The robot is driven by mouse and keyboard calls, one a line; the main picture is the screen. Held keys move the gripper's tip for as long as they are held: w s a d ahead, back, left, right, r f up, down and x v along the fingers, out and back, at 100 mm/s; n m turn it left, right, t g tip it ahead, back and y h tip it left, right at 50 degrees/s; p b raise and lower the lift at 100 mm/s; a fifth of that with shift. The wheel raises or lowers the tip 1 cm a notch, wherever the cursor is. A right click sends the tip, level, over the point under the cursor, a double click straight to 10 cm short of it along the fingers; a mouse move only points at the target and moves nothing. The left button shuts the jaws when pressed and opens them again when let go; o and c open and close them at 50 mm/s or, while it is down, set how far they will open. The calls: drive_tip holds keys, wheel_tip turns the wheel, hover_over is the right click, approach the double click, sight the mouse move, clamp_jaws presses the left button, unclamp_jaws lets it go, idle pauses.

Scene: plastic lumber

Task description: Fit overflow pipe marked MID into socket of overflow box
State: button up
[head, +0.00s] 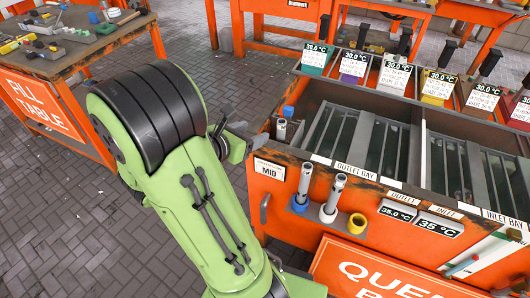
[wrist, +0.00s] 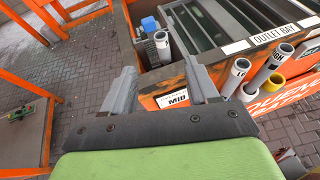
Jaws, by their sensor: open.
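The quench tank (head: 330,200) has a small overflow box at its left corner. A short grey-white pipe (head: 282,130) stands upright there beside a blue part (head: 288,111); both also show in the wrist view, the pipe (wrist: 162,46) and the blue part (wrist: 150,24). I cannot read a mark on this pipe, and its lower end is hidden. A card reading MID (head: 270,171) is on the tank's front. Two more pipes stand in the front rack, one in a blue ring (head: 305,180) and one in a white ring (head: 335,192). My gripper (wrist: 160,80) is open and empty, near the box corner.
A yellow ring (head: 357,223) in the rack is empty. Slatted bays (head: 370,140) fill the tank, with temperature cards (head: 395,78) along its back. A fill table (head: 75,60) with tools stands at the far left. Paved floor (head: 60,190) is clear between.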

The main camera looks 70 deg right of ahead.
sight(281, 122)
drive_tip(key=b+x, duration=0.1)
drive_tip(key=x, duration=1.5)
drive_tip(key=shift+a+f, duration=0.1)
drive_tip(key=shift+a, duration=0.1)
clamp_jaws()
